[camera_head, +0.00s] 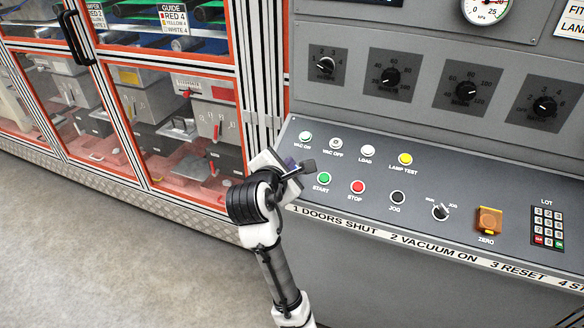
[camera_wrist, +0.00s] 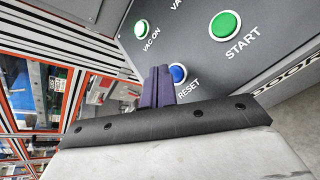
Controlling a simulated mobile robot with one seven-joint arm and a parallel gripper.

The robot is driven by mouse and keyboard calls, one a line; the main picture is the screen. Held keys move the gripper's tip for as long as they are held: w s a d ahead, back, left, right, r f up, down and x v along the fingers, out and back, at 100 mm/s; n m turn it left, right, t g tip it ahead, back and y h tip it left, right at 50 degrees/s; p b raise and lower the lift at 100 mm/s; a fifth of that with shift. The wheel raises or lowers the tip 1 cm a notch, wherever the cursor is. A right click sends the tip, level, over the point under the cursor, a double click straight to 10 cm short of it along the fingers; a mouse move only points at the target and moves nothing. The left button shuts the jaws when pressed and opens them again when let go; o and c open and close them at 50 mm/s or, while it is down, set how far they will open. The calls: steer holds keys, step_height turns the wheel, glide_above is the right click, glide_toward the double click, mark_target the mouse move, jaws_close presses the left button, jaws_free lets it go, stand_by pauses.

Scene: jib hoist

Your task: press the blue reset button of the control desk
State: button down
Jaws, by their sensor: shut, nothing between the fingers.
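The blue reset button (camera_wrist: 178,74) shows in the wrist view on the sloped grey control desk (camera_head: 440,195), with the word RESET beside it. My gripper (camera_wrist: 155,72) is shut and empty. Its purple fingers stand just left of the button in the wrist view and overlap its left edge. I cannot tell whether they touch the button or the panel. In the head view my gripper (camera_head: 291,164) is at the desk's left end, left of the green START button (camera_head: 324,178), and the blue button is hidden behind it.
The VAC ON button (camera_head: 305,136) sits close above my gripper. The red STOP button (camera_head: 358,187), black JOG button (camera_head: 397,197), a covered ZERO switch (camera_head: 488,219) and a keypad (camera_head: 548,228) lie to the right. A glazed orange-framed cabinet (camera_head: 140,90) stands left.

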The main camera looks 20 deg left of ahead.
steer(key=r+p, duration=0.1)
steer(key=s+r+p, duration=0.1)
steer(key=r+p, duration=0.1)
steer(key=s+r+p, duration=0.1)
steer(key=shift+r, duration=0.3)
stand_by(0.6)
